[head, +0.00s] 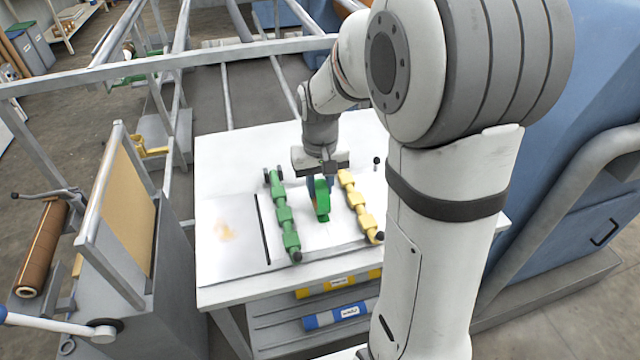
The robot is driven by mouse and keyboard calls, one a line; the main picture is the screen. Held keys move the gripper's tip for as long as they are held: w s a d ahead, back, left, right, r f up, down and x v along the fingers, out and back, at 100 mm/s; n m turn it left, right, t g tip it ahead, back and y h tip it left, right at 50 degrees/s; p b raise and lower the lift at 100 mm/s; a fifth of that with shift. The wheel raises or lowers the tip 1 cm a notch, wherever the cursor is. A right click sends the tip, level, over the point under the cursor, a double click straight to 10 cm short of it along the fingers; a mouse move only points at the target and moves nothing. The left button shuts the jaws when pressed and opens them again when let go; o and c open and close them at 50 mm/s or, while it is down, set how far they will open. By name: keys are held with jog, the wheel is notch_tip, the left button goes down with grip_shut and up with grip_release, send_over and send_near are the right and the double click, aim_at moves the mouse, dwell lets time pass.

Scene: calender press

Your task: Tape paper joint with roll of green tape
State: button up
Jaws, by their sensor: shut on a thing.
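My gripper (318,183) points down over the white table and is shut on the roll of green tape (322,207). The roll stands on edge, with its flat side partly hidden by the fingers. It is at or just above the table top; I cannot tell whether it touches. A pale sheet of paper (222,258) with a faint orange stain lies on the left of the table. A dark straight line (262,230) runs along its right side, left of the tape roll; it may be the paper joint.
A green segmented bar (284,214) lies left of the tape roll, and a yellow one (354,202) lies right of it, both close. The white table (230,155) is clear at the back left. A grey rail (200,60) crosses behind. A blue machine (560,200) stands at right.

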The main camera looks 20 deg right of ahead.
aim_at(325, 201)
jog(key=shift+f, duration=0.25)
jog(key=shift+s, duration=0.15)
jog(key=shift+s+r, duration=0.15)
jog(key=shift+s, duration=0.25)
jog(key=shift+s, duration=0.15)
jog(key=shift+s, duration=0.4)
jog(key=shift+s+b, duration=0.1)
jog(key=shift+b, duration=0.2)
jog(key=shift+s+f, duration=0.3)
jog(key=shift+s, duration=0.2)
dwell(0.3)
jog(key=shift+s, duration=0.2)
